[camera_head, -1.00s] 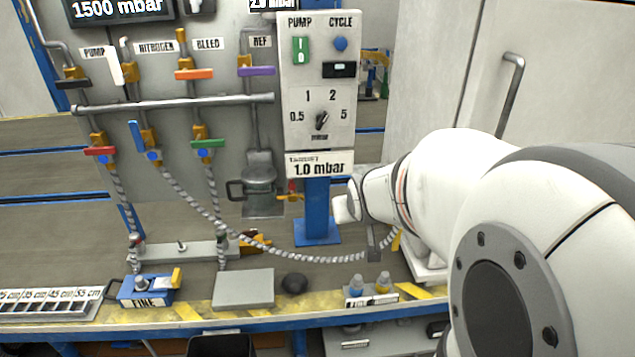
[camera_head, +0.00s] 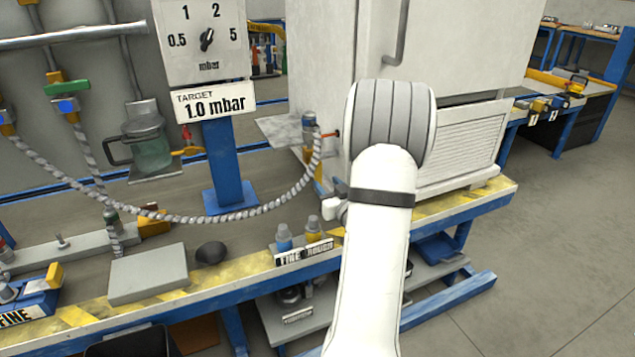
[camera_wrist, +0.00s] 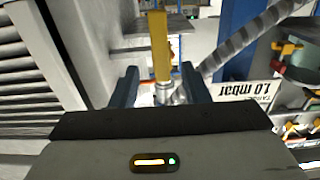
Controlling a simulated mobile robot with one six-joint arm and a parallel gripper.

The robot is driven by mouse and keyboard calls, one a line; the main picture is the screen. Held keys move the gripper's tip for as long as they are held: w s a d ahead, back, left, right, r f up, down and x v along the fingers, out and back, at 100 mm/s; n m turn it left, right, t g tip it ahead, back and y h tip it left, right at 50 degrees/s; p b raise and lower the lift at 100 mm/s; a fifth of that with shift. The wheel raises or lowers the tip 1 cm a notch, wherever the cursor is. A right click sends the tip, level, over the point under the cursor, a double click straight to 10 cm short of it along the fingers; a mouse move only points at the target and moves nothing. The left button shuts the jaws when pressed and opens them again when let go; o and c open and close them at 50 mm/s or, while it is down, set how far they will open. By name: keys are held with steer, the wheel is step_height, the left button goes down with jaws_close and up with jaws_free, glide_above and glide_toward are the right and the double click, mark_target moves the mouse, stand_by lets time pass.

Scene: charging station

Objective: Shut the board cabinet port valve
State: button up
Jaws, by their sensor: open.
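The cabinet (camera_head: 345,50) stands at the right end of the bench. At its left side a grey-blue port fitting (camera_head: 310,128) holds the end of a ribbed hose. A small red part (camera_head: 329,135) sticks out beside it, and a yellow bar (camera_head: 318,188) shows below; I cannot tell which is the valve's handle. In the wrist view, turned upside down, a yellow bar (camera_wrist: 160,45) points between the fingers of my gripper (camera_wrist: 160,92), with a metal fitting (camera_wrist: 164,92) below it. My gripper is open, with no clear contact. In the head view my arm hides most of it.
The ribbed hose (camera_head: 235,215) hangs across the bench. Bottles stand behind a FINE/ROUGH label (camera_head: 304,251) at the front edge. A blue post (camera_head: 229,165) carries the 1.0 mbar target panel (camera_head: 214,103). Louvres (camera_wrist: 30,60) lie close on the left in the wrist view.

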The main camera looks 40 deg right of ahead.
mark_target(318, 175)
steer(key=x, duration=0.6)
steer(key=shift+w+b, duration=0.35)
steer(key=shift+b, duration=0.05)
steer(key=shift+c, duration=0.5)
jaws_close()
steer(key=shift+w+a, duration=0.1)
